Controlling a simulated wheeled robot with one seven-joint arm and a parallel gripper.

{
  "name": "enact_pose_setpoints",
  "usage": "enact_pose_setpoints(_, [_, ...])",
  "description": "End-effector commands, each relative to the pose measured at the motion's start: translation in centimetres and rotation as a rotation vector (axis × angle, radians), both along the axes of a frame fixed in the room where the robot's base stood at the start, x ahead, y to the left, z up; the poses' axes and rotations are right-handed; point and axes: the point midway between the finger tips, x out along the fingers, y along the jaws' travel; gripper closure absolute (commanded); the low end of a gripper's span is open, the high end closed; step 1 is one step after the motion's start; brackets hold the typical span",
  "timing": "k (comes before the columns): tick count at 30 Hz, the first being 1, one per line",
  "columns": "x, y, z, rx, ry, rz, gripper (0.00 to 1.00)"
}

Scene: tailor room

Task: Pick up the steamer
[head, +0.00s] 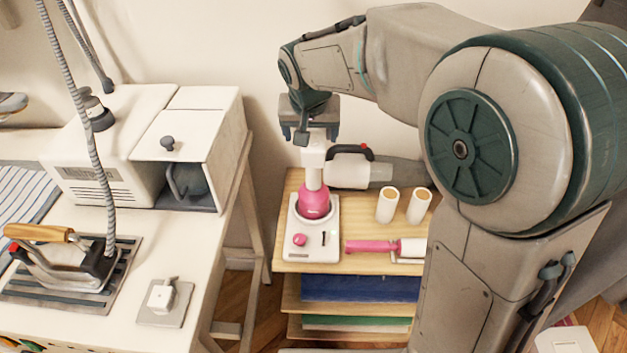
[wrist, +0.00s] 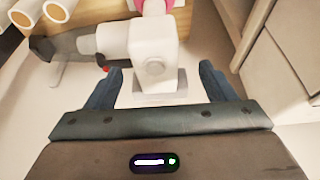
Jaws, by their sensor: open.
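The steamer, with a white head and neck and a pink body (head: 315,203), stands upright on a white base (head: 325,243) on a small wooden shelf unit. My gripper (head: 302,138) is just above the steamer's head, pointing down, open and empty. In the wrist view the steamer's white block-like head (wrist: 153,58) lies between the two spread fingers of my gripper (wrist: 161,72), with a gap on each side. Its pink part shows at the top edge. I cannot tell how far the fingertips reach down along the head.
A white and grey handheld device (head: 348,170) lies close behind the steamer. Two white rolls (head: 388,205) and a pink-handled lint roller (head: 372,246) are to its right. A white table with an iron (head: 65,262) and white boxy machine (head: 90,165) stands left, across a gap.

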Motion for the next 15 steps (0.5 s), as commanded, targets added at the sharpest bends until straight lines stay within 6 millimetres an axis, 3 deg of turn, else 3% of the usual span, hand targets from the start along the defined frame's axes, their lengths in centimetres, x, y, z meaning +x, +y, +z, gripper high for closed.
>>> enact_pose_setpoints(7, [0.9, -0.2, -1.7, 0.000, 0.002, -0.001, 0.23])
enact_pose_setpoints(15, [2.6, -0.6, -5.1, -0.002, 0.002, -0.001, 0.23])
